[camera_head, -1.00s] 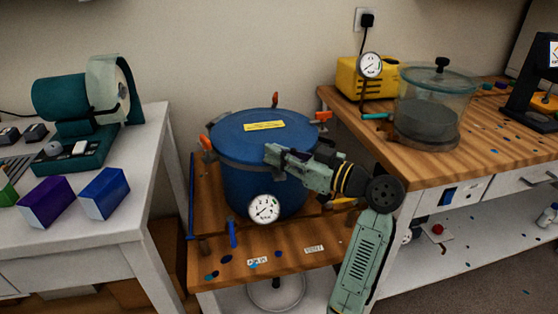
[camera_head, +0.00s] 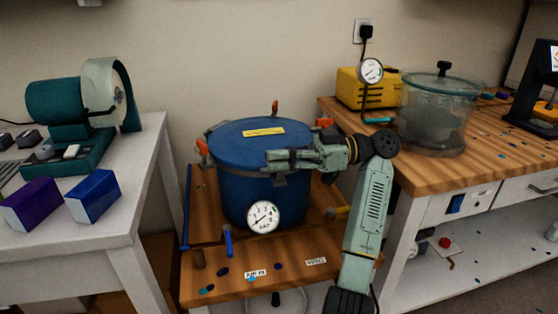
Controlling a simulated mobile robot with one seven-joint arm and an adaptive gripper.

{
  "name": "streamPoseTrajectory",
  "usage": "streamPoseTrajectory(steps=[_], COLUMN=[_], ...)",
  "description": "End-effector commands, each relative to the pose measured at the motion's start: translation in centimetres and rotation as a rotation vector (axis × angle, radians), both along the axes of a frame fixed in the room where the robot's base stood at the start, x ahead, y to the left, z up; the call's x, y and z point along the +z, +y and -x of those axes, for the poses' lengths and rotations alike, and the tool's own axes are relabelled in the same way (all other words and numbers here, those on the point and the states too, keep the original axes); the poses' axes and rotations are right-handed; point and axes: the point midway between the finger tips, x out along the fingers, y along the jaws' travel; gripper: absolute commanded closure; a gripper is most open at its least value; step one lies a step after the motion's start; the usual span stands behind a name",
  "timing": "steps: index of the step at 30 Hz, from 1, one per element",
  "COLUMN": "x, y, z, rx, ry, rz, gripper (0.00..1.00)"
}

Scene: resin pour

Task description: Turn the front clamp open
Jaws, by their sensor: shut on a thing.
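The blue pressure pot (camera_head: 236,187) stands on a low wooden bench with its blue lid (camera_head: 243,133) on. Orange-handled clamps show at the rim: a back one (camera_head: 275,107), a left one (camera_head: 202,147) and a right one (camera_head: 324,123). My gripper (camera_head: 273,161) lies nearly level at the front right of the rim, pointing left. It is shut at the front clamp's place, above a dark rim bracket (camera_head: 279,179). Its fingers hide the front clamp's handle, so I cannot tell how far it is turned.
A pressure gauge (camera_head: 263,216) sticks out from the pot's front, below my gripper. A glass chamber (camera_head: 432,118) and yellow pump (camera_head: 362,93) stand on the right bench. A white table (camera_head: 130,215) is at left.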

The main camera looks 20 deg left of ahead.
Motion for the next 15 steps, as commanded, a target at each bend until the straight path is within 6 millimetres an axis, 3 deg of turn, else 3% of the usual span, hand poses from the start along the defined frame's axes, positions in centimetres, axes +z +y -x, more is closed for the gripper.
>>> streamPoseTrajectory(steps=[15], x=[-0.07], y=[0.02], z=[0.07], rx=[0.057], ry=[-0.002], rz=[0.003], gripper=[1.00])
